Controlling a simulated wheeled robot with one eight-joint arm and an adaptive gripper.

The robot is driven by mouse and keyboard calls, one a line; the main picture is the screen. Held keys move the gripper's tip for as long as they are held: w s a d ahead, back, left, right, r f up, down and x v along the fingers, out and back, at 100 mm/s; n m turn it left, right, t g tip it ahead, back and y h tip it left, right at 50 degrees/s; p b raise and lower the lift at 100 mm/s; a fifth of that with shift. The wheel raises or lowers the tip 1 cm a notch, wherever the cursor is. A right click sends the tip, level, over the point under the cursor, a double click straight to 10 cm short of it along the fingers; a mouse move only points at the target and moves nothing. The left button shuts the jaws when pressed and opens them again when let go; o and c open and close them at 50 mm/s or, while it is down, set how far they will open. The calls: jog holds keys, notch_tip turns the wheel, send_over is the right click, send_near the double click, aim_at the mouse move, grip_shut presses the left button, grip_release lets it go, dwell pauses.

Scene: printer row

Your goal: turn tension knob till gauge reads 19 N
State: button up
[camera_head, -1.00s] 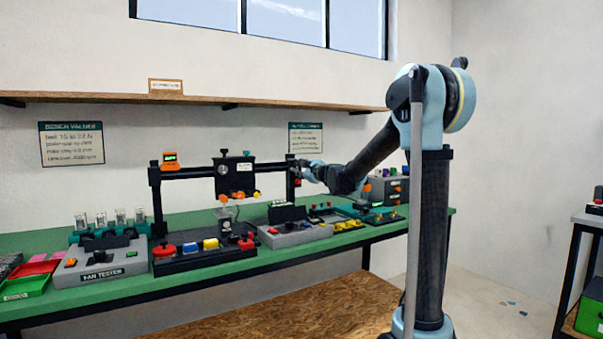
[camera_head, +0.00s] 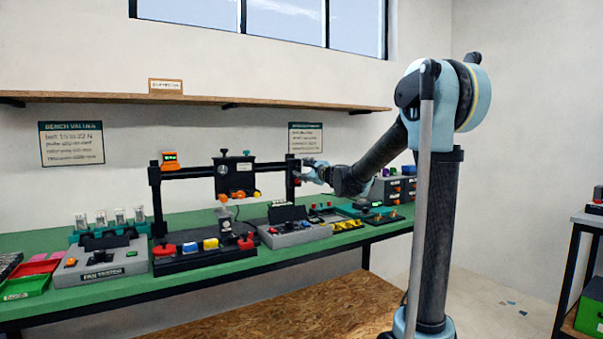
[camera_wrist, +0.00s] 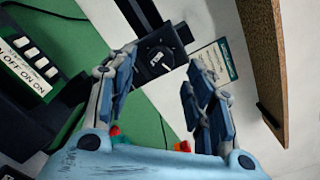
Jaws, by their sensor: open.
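My gripper (camera_head: 310,171) is open at the right end of the black gantry frame (camera_head: 203,172). In the wrist view the spread fingers of my gripper (camera_wrist: 163,85) have nothing between them. Beyond them is a dark block with a round black face (camera_wrist: 158,57), apart from the fingers; I cannot tell if it is the tension knob. A small orange display with green digits (camera_head: 170,158) sits on the gantry's left end; it may be the gauge, and its digits are too small to read. A small red part (camera_head: 298,182) shows by the gantry's right upright.
The green bench (camera_head: 205,215) carries a fan tester (camera_head: 100,262), a black box with coloured buttons (camera_head: 205,255) and a grey device (camera_head: 295,235). A wooden shelf (camera_head: 210,99) runs above. A wall sign (camera_wrist: 214,62) and the shelf edge (camera_wrist: 262,60) lie to the right in the wrist view.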

jog(key=v, duration=0.8)
jog(key=shift+s+d, duration=0.2)
jog(key=shift+d, duration=0.05)
jog(key=shift+f, duration=0.1)
jog(key=s+d+f+n+g+h, duration=0.1)
jog(key=s+d+f+n+g, duration=0.15)
jog(key=s+f+n, duration=0.6)
jog(key=s+d+f+n+g+h, duration=0.1)
jog(key=s+f+n+g, duration=0.4)
jog(key=s, duration=0.7)
jog(key=s+d+f+n+g+h, duration=0.2)
jog(key=s+d+f+n+h, duration=0.1)
jog(key=s+d+f, duration=0.5)
jog(key=s+d+f+n+g+h, duration=0.3)
jog(key=s+d+f+h, duration=0.2)
jog(key=s+d+f, duration=0.4)
jog(key=s+f, duration=0.3)
jog(key=s, duration=0.2)
jog(key=shift+s+d+f, duration=0.3)
jog(key=shift+w+n, duration=0.1)
jog(key=shift+n, duration=0.15)
